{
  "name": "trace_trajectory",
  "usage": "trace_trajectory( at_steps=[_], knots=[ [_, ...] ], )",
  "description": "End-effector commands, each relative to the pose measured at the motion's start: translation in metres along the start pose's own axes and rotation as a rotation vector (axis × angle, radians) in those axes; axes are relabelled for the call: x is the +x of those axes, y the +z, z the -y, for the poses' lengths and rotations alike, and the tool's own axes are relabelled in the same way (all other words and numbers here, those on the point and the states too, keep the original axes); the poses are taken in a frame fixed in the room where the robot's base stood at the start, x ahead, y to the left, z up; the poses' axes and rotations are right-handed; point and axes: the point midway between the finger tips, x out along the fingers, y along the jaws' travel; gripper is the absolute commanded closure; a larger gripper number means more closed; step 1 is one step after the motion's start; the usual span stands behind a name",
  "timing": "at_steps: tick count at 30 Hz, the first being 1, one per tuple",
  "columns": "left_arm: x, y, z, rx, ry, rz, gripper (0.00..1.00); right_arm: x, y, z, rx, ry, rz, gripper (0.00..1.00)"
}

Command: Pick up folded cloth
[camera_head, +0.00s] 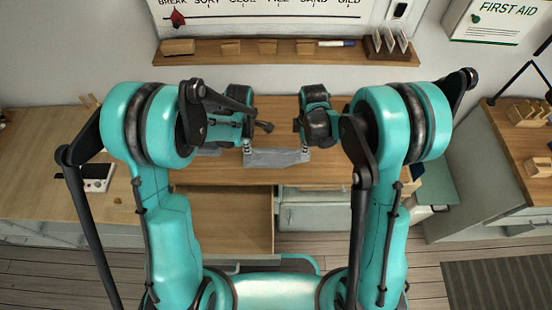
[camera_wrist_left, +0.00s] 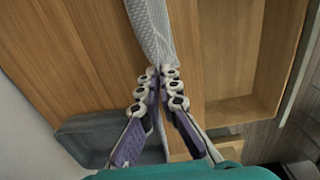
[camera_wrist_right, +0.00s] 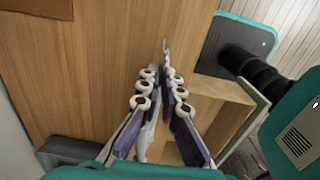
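A pale grey cloth (camera_head: 275,158) spans the gap between my two grippers over the workbench, near its front edge. My left gripper (camera_head: 247,150) is shut on its left end. In the left wrist view the cloth (camera_wrist_left: 150,35) runs away from the pinched fingertips (camera_wrist_left: 157,75) as a narrow patterned strip. My right gripper (camera_head: 306,150) is at its right end. In the right wrist view its fingertips (camera_wrist_right: 159,75) are close together on a thin, edge-on strip of the cloth (camera_wrist_right: 165,50). I cannot tell whether the cloth touches the bench.
An open wooden drawer (camera_head: 232,222) juts out below the bench (camera_head: 120,125). A dark grey tray (camera_wrist_left: 92,142) lies on the bench near my left gripper. A wall shelf (camera_head: 285,52) stands behind. A white device (camera_head: 98,178) lies on the left; a side bench (camera_head: 505,135) is right.

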Motion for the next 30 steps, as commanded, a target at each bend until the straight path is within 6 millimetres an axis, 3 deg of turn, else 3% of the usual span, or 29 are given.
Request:
trace_trajectory(
  at_steps=[1, 3, 9, 30],
  knots=[
    [-0.016, 0.000, 0.000, 0.000, 0.000, 0.000, 1.00, -0.016, 0.000, 0.000, 0.000, 0.000, 0.000, 1.00],
    [-0.028, 0.000, 0.000, 0.000, 0.000, 0.000, 1.00, -0.028, 0.000, 0.000, 0.000, 0.000, 0.000, 1.00],
    [-0.051, 0.001, 0.000, 0.000, 0.000, 0.000, 1.00, -0.051, -0.001, 0.000, 0.000, 0.000, 0.000, 1.00],
    [-0.053, 0.001, 0.000, 0.000, 0.000, 0.000, 1.00, -0.053, -0.001, 0.000, 0.000, 0.000, 0.000, 1.00]
  ],
)
